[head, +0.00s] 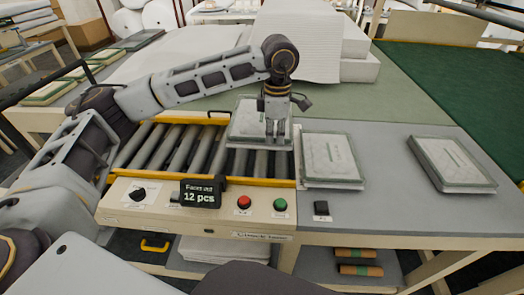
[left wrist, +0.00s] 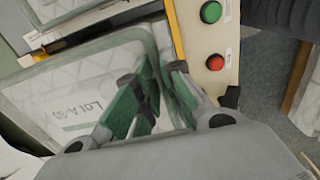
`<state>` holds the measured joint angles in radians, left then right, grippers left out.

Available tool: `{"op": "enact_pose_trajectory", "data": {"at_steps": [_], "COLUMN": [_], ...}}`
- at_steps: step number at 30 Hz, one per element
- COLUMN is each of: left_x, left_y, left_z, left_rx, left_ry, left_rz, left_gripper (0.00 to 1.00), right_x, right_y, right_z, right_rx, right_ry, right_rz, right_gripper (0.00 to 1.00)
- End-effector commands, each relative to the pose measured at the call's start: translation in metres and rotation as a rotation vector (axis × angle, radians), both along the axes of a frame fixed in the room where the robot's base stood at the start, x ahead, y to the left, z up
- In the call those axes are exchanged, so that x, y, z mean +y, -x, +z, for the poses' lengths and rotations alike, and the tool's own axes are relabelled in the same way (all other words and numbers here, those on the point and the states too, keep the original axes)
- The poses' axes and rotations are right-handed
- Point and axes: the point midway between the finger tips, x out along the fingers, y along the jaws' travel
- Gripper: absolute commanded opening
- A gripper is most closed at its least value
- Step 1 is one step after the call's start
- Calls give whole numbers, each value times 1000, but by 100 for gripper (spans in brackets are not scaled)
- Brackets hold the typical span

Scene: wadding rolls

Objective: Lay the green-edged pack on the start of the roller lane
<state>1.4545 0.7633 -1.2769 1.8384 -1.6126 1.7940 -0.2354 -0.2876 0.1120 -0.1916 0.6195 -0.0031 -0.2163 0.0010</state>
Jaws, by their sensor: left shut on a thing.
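A pale quilted pack with a greenish edge (head: 248,118) is at the right end of the roller lane (head: 180,146), over the rollers. My left gripper (head: 277,140) points down and is shut on the pack's right edge. In the left wrist view my left gripper (left wrist: 155,85) has its green-padded fingers at the edge of the labelled pack (left wrist: 70,95). I cannot tell whether the pack rests on the rollers or hangs just above them. My right gripper is not in view.
Two similar packs, a near one (head: 331,158) and a farther one (head: 452,163), lie on the grey table (head: 395,205) to the right. A control panel with a red button (head: 244,202), a green button (head: 280,204) and a "12 pcs" display (head: 199,194) fronts the lane.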

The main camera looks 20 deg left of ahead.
Motion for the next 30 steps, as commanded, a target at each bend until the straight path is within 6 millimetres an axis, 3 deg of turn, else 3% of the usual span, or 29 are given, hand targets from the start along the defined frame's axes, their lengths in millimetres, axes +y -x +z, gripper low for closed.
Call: {"op": "enact_pose_trajectory", "data": {"at_steps": [8,21,30], "left_x": [0,1,0], "left_y": [0,0,0], "left_z": [-2,-52,-63], "left_rx": [0,1,-1], "left_ry": [0,-1,0], "left_rz": [1,1,1], "left_gripper": [0,0,0], "right_x": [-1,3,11], "right_y": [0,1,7], "right_z": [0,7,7], "right_rx": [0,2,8], "right_ry": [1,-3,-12], "right_rz": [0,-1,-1], "right_gripper": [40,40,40]}}
